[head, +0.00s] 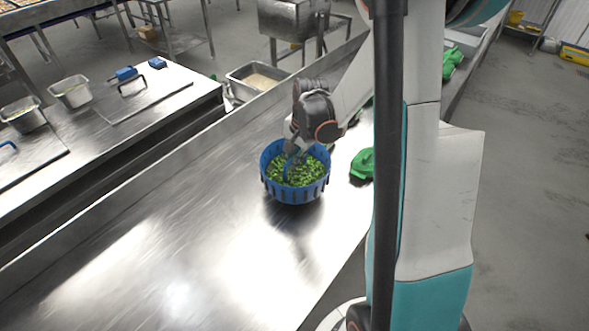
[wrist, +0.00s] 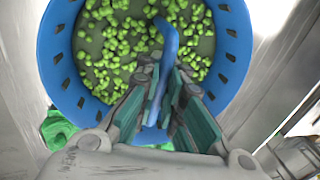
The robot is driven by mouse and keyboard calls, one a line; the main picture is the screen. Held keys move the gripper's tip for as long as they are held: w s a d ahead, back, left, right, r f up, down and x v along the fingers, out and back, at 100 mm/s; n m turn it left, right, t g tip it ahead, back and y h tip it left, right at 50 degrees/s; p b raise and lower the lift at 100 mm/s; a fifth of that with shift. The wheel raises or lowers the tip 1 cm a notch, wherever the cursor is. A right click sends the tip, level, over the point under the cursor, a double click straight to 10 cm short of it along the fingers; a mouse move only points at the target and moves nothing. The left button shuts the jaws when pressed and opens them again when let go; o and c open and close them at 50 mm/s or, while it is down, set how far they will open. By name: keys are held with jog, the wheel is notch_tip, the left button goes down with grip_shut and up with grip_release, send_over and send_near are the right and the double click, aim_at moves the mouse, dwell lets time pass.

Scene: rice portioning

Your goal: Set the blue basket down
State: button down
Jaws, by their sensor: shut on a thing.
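The blue basket (head: 296,190) is round with slotted sides and holds green vegetable pieces. It is over the steel counter (head: 180,245), upright or nearly so; a dark patch shows on the steel just below it, and I cannot tell if its base touches. My gripper (head: 292,152) is above the basket, shut on its blue handle. In the wrist view, my gripper (wrist: 160,110) has its fingers on either side of the handle, and the basket's blue rim (wrist: 52,50) surrounds the green pieces.
A metal container of pale grains (head: 257,79) stands behind the counter's raised left edge. The counter in front of the basket is clear. Steel tables stand at left.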

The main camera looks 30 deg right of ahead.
aim_at(295, 180)
jog(key=shift+f+b, duration=0.4)
jog(key=shift+f, duration=1.55)
jog(key=shift+f, duration=0.1)
jog(key=c, duration=1.7)
grip_release()
